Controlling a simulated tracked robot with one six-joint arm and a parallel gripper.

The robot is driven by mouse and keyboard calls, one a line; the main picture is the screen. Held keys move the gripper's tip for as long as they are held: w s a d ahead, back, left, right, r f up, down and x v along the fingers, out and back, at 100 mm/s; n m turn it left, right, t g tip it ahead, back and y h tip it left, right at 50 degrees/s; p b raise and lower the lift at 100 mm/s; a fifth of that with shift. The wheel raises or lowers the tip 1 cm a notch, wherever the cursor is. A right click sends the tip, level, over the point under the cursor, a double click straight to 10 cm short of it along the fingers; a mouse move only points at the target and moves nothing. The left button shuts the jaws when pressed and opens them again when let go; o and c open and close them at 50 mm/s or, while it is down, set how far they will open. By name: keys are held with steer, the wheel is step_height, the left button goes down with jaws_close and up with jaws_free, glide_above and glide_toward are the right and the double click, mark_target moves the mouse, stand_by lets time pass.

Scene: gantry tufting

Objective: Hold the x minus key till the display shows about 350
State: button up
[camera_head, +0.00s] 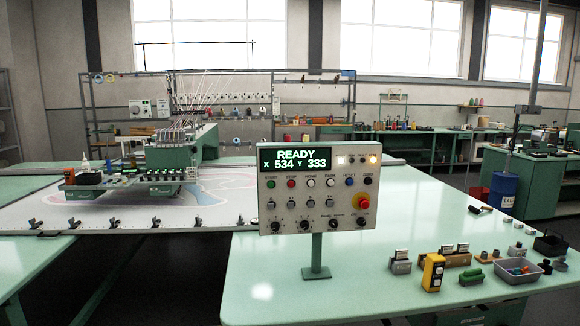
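A control panel (281,237) stands upright on a green post at the near table. Its display (296,159) reads READY, X 534, Y 333. Below the display is a row of coloured buttons, with a green one (271,183) at the left and a red one (291,183) beside it. Under these is a row of small grey keys (291,204). The x minus key is probably among them, but their labels are too small to read. A red emergency stop (363,202) sits at the right. My gripper is not in view.
The green tabletop (290,285) is clear around the post. To the right stand a yellow handheld device (433,272), a grey bin (517,272) and several small parts. At the left, a tufting head (175,158) stands over a pale sheet (120,212) clamped along its near edge.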

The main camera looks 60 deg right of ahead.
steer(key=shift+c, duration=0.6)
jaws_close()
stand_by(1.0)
